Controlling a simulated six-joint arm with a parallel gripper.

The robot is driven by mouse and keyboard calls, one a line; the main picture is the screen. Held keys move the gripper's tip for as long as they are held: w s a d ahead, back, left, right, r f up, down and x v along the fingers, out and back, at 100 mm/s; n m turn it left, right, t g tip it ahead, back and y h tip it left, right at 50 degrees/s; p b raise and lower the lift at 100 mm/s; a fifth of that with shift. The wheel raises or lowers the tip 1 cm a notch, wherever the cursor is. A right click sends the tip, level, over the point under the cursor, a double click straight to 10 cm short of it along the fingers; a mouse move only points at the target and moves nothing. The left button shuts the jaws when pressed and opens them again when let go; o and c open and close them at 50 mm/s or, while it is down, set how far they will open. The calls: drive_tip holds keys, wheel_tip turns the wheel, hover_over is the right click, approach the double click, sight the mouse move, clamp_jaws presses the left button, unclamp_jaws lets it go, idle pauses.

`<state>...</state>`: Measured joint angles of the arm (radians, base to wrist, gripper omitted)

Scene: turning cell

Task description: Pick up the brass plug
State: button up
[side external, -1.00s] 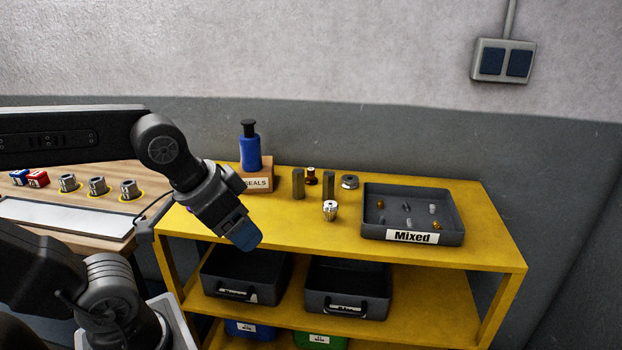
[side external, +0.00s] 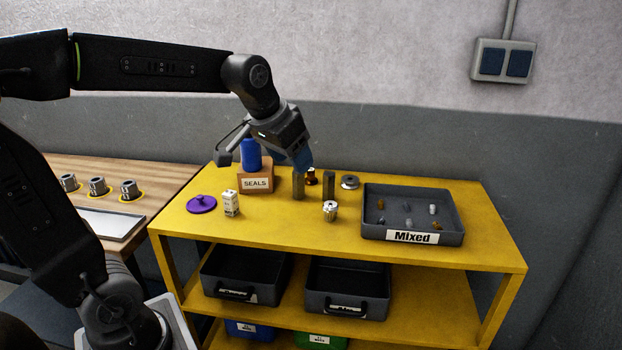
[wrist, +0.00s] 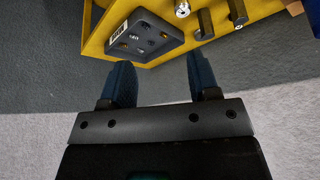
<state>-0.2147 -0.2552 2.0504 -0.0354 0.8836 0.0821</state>
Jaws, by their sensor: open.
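A small brownish-gold part (side external: 312,179), which looks like brass, stands between two upright grey bars on the yellow bench top. Small golden pieces (side external: 381,204) also lie in the grey tray marked Mixed (side external: 463,238); I cannot tell from shape which piece is the plug. My gripper (side external: 303,166) is open and empty, with blue fingers, in front of or above the left bar in the side view. In the wrist view, the fingers (wrist: 161,78) are wide apart and the tray (wrist: 172,48) shows beyond them. The brownish part is not clear there.
The grey bars (side external: 298,186) (side external: 328,186) stand close to the brownish part. A shiny metal part (side external: 330,210) and a dark ring (side external: 350,182) are nearby. The SEALS box (side external: 256,184), blue bottle (side external: 250,153), white box (side external: 231,204) and purple lid (side external: 201,204) are left. The bench's front is mostly clear.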

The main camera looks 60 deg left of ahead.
drive_tip(key=w+a+f+n, duration=0.1)
drive_tip(key=w+a+f, duration=0.1)
drive_tip(key=w+a, duration=0.85)
drive_tip(key=n+g+y, duration=0.1)
drive_tip(key=n, duration=0.1)
approach(311, 169)
drive_tip(key=x, duration=0.5)
drive_tip(key=shift+s+a, duration=0.1)
drive_tip(key=shift+s, duration=0.05)
drive_tip(key=shift+x, duration=2.8)
drive_tip(key=shift+c, duration=0.4)
clamp_jaws()
